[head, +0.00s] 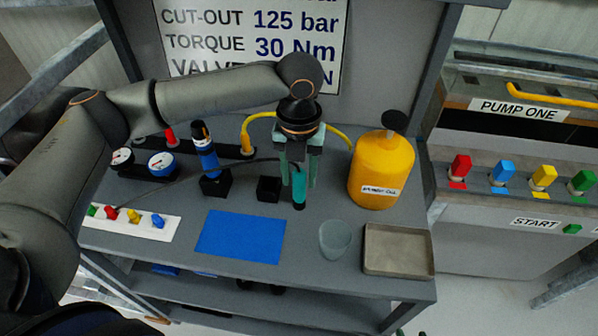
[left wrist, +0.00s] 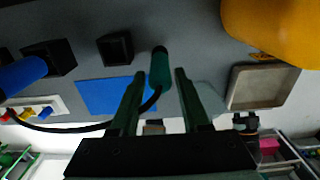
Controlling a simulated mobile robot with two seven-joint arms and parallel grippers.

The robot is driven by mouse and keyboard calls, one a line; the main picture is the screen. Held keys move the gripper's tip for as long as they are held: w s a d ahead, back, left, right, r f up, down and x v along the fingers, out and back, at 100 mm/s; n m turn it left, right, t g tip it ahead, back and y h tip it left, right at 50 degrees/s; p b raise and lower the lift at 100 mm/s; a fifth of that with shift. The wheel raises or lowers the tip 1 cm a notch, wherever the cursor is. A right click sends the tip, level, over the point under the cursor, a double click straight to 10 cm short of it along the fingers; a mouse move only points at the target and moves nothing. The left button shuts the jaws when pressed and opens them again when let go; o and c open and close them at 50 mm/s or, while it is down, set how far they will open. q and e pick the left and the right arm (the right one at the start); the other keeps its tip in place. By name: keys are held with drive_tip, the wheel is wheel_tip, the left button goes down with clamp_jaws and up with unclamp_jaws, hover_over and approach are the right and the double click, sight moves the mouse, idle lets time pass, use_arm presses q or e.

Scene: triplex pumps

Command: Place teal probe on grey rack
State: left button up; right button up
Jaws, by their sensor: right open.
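The teal probe (head: 299,186) hangs upright with its dark tip down, between the fingers of my left gripper (head: 299,165). The left wrist view also shows the probe (left wrist: 160,68) between both fingers (left wrist: 160,75), with a black cable running off left. My left gripper is shut on it, above the bench right of an empty black square holder (head: 268,189). I cannot tell surely which thing is the grey rack; a shallow grey tray (head: 370,264) lies at the bench's right front corner. My right gripper is not in view.
A blue probe (head: 207,153) stands in another black holder. A yellow jug (head: 382,170) stands to the right, and a translucent cup (head: 335,240) left of the tray. A blue mat (head: 240,237) lies in front. Gauges and a white strip (head: 130,221) are at left.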

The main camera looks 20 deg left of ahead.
use_arm(q)
drive_tip(key=shift+o, duration=1)
drive_tip(key=shift+r, duration=0.1)
wheel_tip(320, 180, up, 12)
drive_tip(key=p, duration=0.1)
